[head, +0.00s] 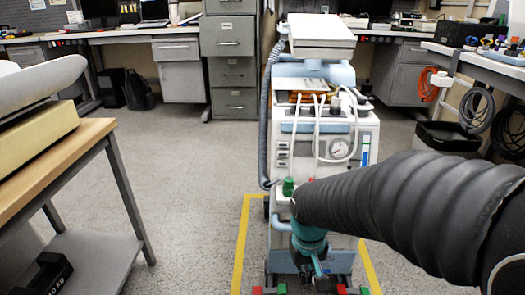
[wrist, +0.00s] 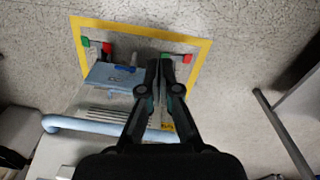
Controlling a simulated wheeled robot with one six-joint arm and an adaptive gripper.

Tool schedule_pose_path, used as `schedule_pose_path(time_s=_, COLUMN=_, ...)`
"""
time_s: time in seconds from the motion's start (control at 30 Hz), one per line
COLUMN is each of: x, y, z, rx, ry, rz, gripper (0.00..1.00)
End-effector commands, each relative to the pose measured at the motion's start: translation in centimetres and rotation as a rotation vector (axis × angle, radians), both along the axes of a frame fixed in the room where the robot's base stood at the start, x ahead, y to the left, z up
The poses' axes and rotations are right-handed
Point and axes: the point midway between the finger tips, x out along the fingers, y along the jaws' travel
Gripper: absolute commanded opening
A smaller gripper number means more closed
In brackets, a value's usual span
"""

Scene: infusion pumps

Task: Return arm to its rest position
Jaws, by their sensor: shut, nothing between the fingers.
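My arm, in a ribbed black sleeve, reaches in from the right edge of the head view. It ends at a teal wrist joint, and my gripper (head: 316,268) points down in front of the lower part of a white and pale blue medical machine (head: 357,150). In the wrist view my gripper (wrist: 160,62) has its two black fingers close together, with nothing held between them. Below the fingers in that view lies the machine's pale blue base (wrist: 108,77). My arm hides part of the machine's lower right side.
Yellow floor tape (head: 241,240) frames the machine. A wooden-topped table (head: 75,147) stands at the left. Filing cabinets (head: 229,68) and workbenches line the back. A bench with coiled cables (head: 477,110) is at the right. The grey floor between table and machine is clear.

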Motion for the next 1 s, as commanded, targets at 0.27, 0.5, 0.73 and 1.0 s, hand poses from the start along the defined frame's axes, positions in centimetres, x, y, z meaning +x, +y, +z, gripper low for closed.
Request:
schedule_pose_path(time_s=0.27, x=-4.3, y=-2.2, z=6.9, rx=0.048, ry=-0.128, rz=-0.025, gripper=0.00)
schedule_pose_path(time_s=0.5, x=-7.3, y=-3.8, z=11.9, rx=0.079, ry=-0.280, rz=-0.090, gripper=0.00)
schedule_pose_path(time_s=0.73, x=-9.0, y=-5.1, z=16.2, rx=0.088, ry=-0.426, rz=-0.136, gripper=0.00)
schedule_pose_path(time_s=1.0, x=-9.5, y=-5.9, z=17.9, rx=0.086, ry=-0.478, rz=-0.165, gripper=0.00)
